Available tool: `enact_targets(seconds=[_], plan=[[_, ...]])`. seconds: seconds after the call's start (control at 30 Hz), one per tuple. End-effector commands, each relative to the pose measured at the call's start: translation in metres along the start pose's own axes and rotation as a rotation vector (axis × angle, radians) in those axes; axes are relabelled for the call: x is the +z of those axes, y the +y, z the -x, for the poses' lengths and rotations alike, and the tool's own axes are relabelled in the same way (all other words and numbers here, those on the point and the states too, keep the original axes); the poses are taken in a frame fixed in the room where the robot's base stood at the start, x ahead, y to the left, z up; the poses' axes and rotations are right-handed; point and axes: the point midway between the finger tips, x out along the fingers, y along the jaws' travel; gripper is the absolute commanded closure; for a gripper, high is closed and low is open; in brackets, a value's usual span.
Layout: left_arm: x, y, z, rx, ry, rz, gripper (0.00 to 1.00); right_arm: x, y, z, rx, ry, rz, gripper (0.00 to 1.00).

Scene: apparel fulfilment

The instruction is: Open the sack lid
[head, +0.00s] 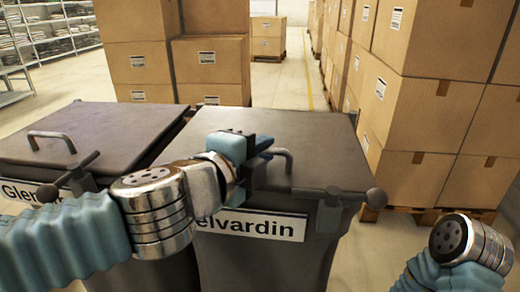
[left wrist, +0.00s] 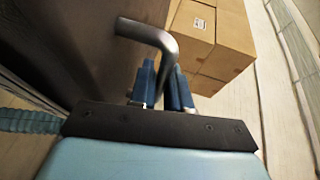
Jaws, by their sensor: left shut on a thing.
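Two dark grey sack bins stand side by side in the head view. The right bin's lid (head: 300,135) lies flat and looks closed, with a metal bar handle (head: 284,154) near its front edge. My left gripper (head: 260,147) is at that handle, shut on it. In the left wrist view the bent handle (left wrist: 150,33) passes between the blue fingers of the left gripper (left wrist: 166,85). The left bin's lid (head: 90,125) is down and has its own handle (head: 52,137). My right forearm shows at lower right; its gripper is out of view.
Stacked cardboard boxes (head: 415,110) on pallets stand close on the right, and more boxes (head: 170,60) stand behind the bins. Shelving (head: 40,40) is at the far left. An open aisle (head: 285,85) runs between the stacks.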

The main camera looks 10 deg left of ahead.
Motion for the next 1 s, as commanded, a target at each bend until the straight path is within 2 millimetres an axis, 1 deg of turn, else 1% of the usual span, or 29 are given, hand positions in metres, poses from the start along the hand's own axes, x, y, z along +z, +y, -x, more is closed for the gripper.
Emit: enact_targets(seconds=[0.17, 0.33, 0.43, 0.53, 0.8, 1.0], plan=[[0.0, -0.004, 0.0, 0.01, 0.0, 0.005, 1.0, 0.0, -0.002, 0.004, 0.0, -0.001, 0.0, 1.0], [0.0, -0.022, 0.001, 0.052, 0.001, 0.023, 1.0, 0.0, -0.008, 0.019, -0.002, -0.002, 0.002, 1.0], [0.0, -0.037, 0.0, 0.097, 0.004, 0.043, 1.0, 0.0, -0.013, 0.029, -0.003, -0.003, 0.004, 1.0], [0.001, -0.054, -0.002, 0.153, 0.005, 0.067, 1.0, 0.0, -0.015, 0.035, -0.004, -0.004, 0.005, 1.0], [0.007, -0.104, -0.015, 0.334, 0.007, 0.14, 1.0, 0.0, -0.018, 0.041, -0.005, -0.005, 0.006, 1.0], [0.012, -0.132, -0.027, 0.441, 0.008, 0.182, 1.0, 0.0, -0.019, 0.042, -0.005, -0.005, 0.007, 1.0]])
